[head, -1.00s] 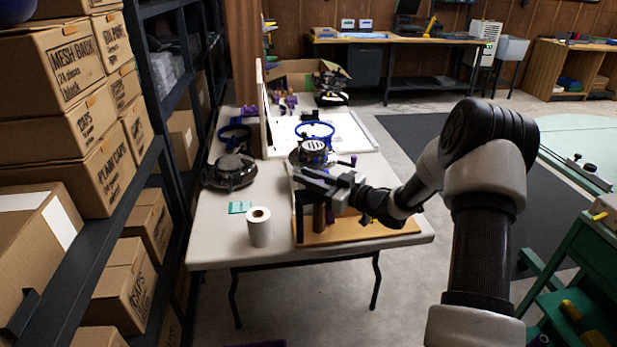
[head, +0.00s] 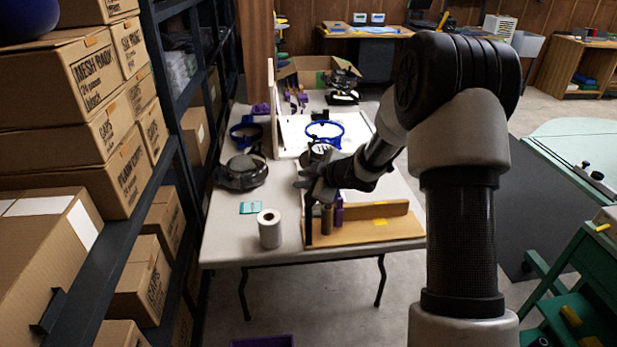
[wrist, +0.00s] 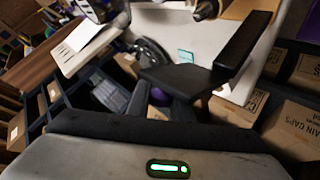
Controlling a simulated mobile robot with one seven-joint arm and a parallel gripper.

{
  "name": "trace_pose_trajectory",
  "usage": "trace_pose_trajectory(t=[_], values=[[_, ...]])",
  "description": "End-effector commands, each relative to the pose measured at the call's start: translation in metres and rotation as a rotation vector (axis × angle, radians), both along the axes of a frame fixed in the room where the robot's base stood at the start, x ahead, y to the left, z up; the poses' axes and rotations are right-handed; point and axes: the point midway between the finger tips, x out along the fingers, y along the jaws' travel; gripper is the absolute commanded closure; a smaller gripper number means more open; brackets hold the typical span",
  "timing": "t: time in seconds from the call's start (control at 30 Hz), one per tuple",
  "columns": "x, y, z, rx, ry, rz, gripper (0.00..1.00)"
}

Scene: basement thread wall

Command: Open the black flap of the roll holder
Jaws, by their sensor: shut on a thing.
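The roll holder (head: 365,232) has a wooden base and back board near the table's front right. A dark upright (head: 308,225) stands at its left end, with a brown roll (head: 326,219) and a purple roll (head: 339,212) beside it. My gripper (head: 314,184) is above this left end, partly hidden by my forearm in the head view. In the wrist view, a black angled piece (wrist: 240,42), seemingly the flap, lies at my fingers (wrist: 165,95). My gripper is shut on it. How far the flap is open I cannot tell.
On the table (head: 220,240) stand a white paper roll (head: 269,230), a teal card (head: 250,207) and a black round device (head: 242,173). A blue ring (head: 324,130) is farther back. Shelves of cardboard boxes (head: 100,75) stand left; a green cart (head: 570,290) is right.

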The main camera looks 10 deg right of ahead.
Motion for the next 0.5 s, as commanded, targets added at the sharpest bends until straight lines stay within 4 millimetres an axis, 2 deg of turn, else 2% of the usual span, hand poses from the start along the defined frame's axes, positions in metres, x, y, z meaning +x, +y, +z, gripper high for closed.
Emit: trace_pose_trajectory(t=[0.5], values=[[0.0, 0.021, -0.009, -0.414, -0.002, 0.001, 1.0]])
